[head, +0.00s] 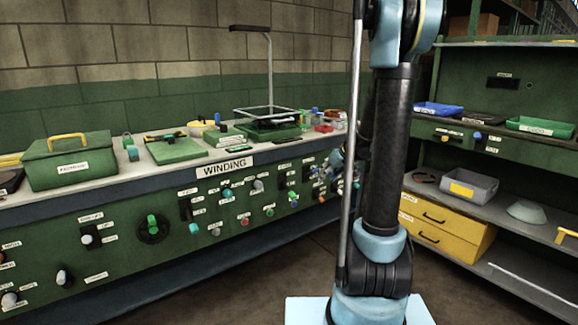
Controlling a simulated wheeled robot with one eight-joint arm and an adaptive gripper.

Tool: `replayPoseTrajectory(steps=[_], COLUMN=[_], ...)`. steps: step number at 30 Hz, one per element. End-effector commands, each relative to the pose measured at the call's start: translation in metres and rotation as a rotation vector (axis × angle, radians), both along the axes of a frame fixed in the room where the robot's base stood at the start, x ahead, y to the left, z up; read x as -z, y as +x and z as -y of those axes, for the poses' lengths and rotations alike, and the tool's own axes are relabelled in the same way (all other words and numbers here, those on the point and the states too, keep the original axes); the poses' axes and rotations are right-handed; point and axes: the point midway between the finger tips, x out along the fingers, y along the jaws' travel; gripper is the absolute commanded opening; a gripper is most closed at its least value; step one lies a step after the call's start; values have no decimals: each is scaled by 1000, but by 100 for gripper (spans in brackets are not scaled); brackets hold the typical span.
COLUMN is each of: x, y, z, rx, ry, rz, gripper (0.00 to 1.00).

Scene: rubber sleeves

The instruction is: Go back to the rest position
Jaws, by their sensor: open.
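My arm rises through the middle right of the head view, with a dark upright link and pale blue joints. Its upper part runs out of the top of the picture. My gripper is not visible in this view. The green workbench (130,190) with the label "WINDING" stands to the left of my arm. The green shelf unit (468,70) stands to the right of it.
On the bench are a green box (70,165) with a yellow handle, a green board (176,152) and a stand (268,72). The shelves hold a blue tray (438,109), a green tray (540,127), a grey bin (484,186) and yellow drawers (432,237). Open floor (250,285) lies before the bench.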

Motion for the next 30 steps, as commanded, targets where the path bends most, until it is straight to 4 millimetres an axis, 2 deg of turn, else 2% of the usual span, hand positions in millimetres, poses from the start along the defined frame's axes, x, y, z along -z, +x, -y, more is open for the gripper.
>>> replayPoseTrajectory(steps=[1,6,15,22,30], x=[-5,-15,-23,-21,-9], y=[-15,-58,-136,-195,-263], z=[-2,-6,-7,-4,3], rx=[6,38,103,162,238], ry=[-4,-20,-56,-89,-133], rz=[-17,-73,-166,-233,-302], gripper=[42,42,42,42,42])
